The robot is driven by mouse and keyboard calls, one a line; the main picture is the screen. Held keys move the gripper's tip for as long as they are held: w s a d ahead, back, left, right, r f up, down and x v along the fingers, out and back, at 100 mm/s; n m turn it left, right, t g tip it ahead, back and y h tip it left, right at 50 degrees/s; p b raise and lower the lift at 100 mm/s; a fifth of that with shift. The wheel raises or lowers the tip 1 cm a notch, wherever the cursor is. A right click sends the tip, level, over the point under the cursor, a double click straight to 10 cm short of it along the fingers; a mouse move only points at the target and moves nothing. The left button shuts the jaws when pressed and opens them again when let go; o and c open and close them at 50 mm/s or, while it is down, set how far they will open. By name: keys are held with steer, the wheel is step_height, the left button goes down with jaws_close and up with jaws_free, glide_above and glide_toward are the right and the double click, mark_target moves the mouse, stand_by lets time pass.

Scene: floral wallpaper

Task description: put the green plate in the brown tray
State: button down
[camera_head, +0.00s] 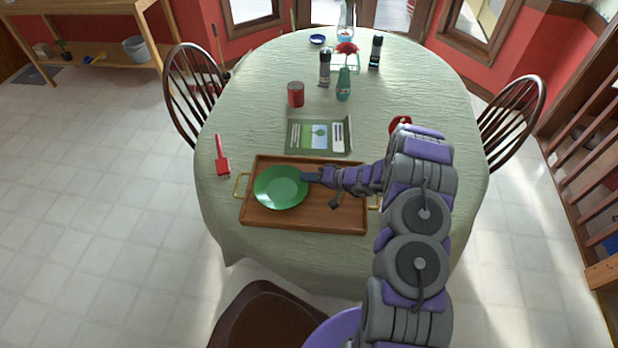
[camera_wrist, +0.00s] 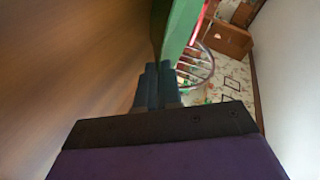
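The green plate (camera_head: 281,188) is over the left part of the brown tray (camera_head: 312,219), low and nearly flat; I cannot tell whether its underside touches the tray floor. My gripper (camera_head: 306,177) reaches in from the right and meets the plate's right rim. In the wrist view, my fingers (camera_wrist: 158,86) are close together on the edge of the green plate (camera_wrist: 181,30). The tray's brown surface (camera_wrist: 75,70) fills the left of that view.
A red-handled utensil (camera_head: 221,156) lies left of the tray. The tray's right half looks empty below my arm.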

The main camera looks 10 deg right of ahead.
steer(key=c, duration=1.3)
jaws_free()
steer(key=shift+f, duration=0.1)
